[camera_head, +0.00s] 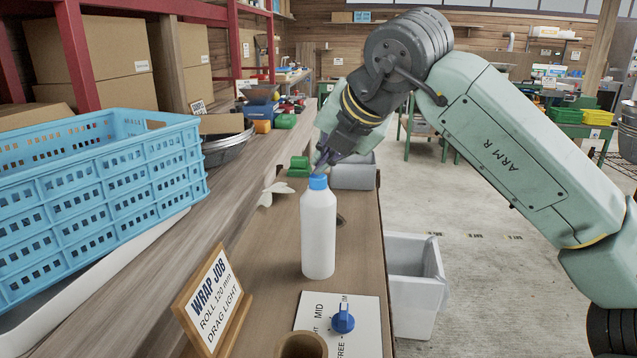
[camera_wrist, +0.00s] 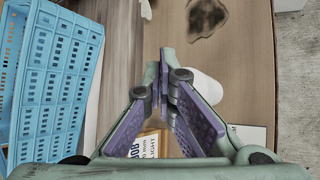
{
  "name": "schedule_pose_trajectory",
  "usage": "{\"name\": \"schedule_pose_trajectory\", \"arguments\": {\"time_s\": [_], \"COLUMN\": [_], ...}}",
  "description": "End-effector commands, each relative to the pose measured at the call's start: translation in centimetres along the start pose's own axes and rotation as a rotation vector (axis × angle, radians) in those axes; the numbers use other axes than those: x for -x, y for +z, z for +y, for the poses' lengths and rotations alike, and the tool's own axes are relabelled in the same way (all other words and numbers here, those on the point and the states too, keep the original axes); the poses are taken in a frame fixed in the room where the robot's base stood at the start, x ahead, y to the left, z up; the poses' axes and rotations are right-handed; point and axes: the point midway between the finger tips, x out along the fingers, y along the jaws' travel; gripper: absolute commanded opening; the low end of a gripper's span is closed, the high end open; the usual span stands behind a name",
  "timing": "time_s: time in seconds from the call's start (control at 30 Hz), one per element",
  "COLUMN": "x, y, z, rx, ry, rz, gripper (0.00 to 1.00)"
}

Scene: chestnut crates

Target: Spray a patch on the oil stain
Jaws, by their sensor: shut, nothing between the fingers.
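A white bottle (camera_head: 318,235) with a blue cap stands upright on the wooden bench. In the wrist view the white bottle (camera_wrist: 205,88) shows beside my fingers, partly hidden by them. A dark, irregular oil stain (camera_wrist: 207,17) lies on the bench top at the top of the wrist view. In the head view only a small dark edge of a mark (camera_head: 341,220) shows just right of the bottle. My gripper (camera_head: 321,166) is shut and empty, close to the bottle's cap; whether it touches the cap is unclear. Its purple-padded fingers (camera_wrist: 164,62) meet in the wrist view.
A blue crate (camera_head: 95,190) stands left. A wrap-job sign (camera_head: 213,303), a dial plate (camera_head: 368,325) with a blue knob and a cardboard tube (camera_head: 302,345) sit in front. A white crumpled piece (camera_head: 273,194) lies behind. A grey bin (camera_head: 417,290) stands right of the bench.

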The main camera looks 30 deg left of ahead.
Motion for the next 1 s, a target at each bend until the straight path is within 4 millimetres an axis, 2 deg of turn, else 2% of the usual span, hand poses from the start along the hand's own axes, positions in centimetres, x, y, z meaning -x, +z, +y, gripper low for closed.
{"name": "schedule_pose_trajectory", "arguments": {"time_s": [0.27, 0.63, 1.0], "x": [-0.1, 1.2, 1.3], "y": [-0.1, 0.9, 0.9], "z": [-0.1, 0.8, 0.9], "rx": [0.0, 0.0, 0.0], "ry": [-0.001, -0.002, -0.001], "rz": [0.001, 0.0, 0.0], "gripper": [0.0, 0.0, 0.0]}}
